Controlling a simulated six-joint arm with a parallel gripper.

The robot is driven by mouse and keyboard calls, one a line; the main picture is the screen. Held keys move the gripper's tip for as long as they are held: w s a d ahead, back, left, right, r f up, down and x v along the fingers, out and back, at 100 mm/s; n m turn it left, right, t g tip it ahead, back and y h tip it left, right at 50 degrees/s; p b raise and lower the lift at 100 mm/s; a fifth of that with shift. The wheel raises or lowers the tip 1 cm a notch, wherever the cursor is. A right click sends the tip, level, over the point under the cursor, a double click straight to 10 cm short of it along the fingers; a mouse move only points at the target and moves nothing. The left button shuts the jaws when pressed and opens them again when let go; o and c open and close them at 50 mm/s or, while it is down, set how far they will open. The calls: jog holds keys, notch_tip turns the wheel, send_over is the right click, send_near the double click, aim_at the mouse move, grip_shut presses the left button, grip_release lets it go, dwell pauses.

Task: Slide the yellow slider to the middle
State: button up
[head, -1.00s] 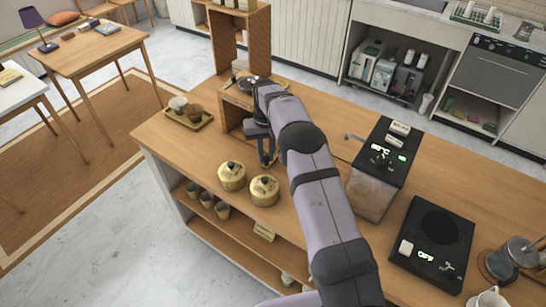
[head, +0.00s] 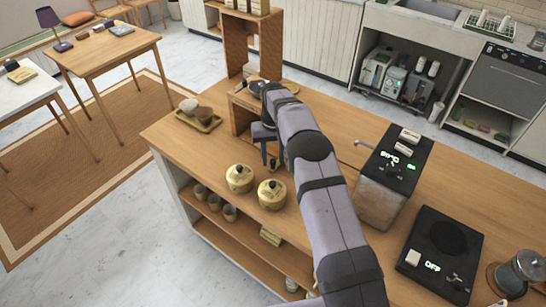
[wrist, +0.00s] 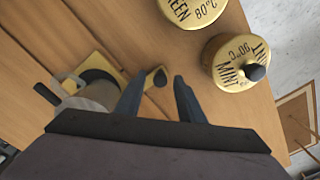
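My gripper (head: 271,160) points down over the wooden counter, left of centre in the head view. Its two dark blue fingers (wrist: 160,80) are apart in the wrist view, with nothing clamped. A small brass-yellow piece with a black knob (wrist: 157,79) shows between and just beyond the fingertips; it also shows small in the head view (head: 273,166). It may be the yellow slider, but I cannot be sure. Any track under it is not clear. Whether the fingers touch it cannot be told.
Two brass tins, one (head: 240,179) beside the other (head: 272,194), stand near the counter's front edge. A brass plate with a dark round item (wrist: 95,78) lies left in the wrist view. A dark-topped boiler (head: 395,170) and a black hot plate (head: 440,245) stand right.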

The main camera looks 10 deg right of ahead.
notch_tip(320, 180, up, 7)
jog(key=shift+b, duration=1.1)
jog(key=shift+r, duration=0.2)
jog(key=shift+s+d+r, duration=0.1)
jog(key=shift+s+r, duration=0.15)
jog(key=shift+r, duration=0.05)
jog(key=s+d+f, duration=0.1)
jog(key=s+d, duration=0.1)
jog(key=s, duration=1.6)
jog(key=s+d+f, duration=0.1)
jog(key=s+d, duration=0.1)
jog(key=s, duration=1.5)
jog(key=shift+s, duration=0.4)
jog(key=shift+f, duration=0.1)
